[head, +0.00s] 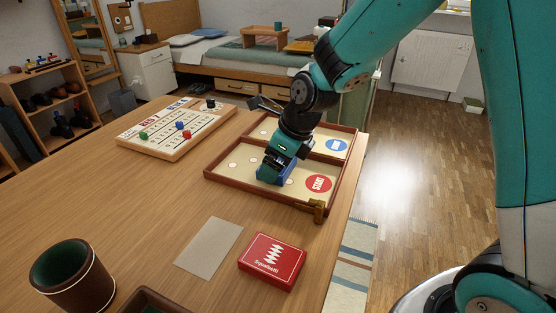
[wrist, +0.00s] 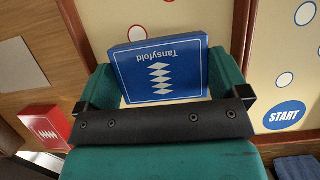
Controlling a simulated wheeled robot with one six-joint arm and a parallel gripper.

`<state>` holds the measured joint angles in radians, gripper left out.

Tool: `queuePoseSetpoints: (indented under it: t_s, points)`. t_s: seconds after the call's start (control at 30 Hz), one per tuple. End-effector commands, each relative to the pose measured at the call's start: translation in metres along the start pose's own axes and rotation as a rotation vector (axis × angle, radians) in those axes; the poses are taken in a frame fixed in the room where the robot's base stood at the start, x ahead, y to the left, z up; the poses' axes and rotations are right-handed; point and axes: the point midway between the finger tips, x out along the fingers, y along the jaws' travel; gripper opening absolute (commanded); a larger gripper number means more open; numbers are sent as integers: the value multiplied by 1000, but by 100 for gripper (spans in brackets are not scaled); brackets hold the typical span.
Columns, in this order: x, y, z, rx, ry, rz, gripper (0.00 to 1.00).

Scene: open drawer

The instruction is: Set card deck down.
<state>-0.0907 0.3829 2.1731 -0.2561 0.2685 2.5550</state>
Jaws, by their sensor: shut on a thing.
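My gripper (head: 280,163) is shut on a blue card deck (wrist: 160,72) marked "Tansyfold". In the wrist view the deck sits between the two teal fingers, its label face showing. In the head view my gripper and the blue deck (head: 268,175) are over the near half of the open wooden game board (head: 235,184). I cannot tell whether the deck touches the board. A red card deck (head: 272,261) marked "Squabatti" lies flat on the table near the front; it also shows at the left of the wrist view (wrist: 43,128).
A beige rectangle (head: 209,247) lies bare left of the red deck. A dice cup (head: 72,278) and a dark tray (head: 150,301) stand at the front left. A peg board (head: 165,130) is at the back. The table's left middle (head: 120,190) is clear.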

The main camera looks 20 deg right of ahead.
Motion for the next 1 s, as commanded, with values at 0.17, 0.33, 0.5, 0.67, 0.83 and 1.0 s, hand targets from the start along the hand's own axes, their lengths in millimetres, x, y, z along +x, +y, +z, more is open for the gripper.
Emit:
queuePoseSetpoints:
  t_s: [0.17,0.33,0.5,0.67,0.83,1.0]
  points:
    - [2,0,-1,0,0,0,100]
    - [1,0,-1,0,0,0,100]
    - [-16,-1,2,1,-2,-2,100]
    - [-51,-1,2,1,-4,-4,100]
    - [-88,-1,2,1,-2,-3,100]
    - [-112,-1,1,1,-2,-1,100]
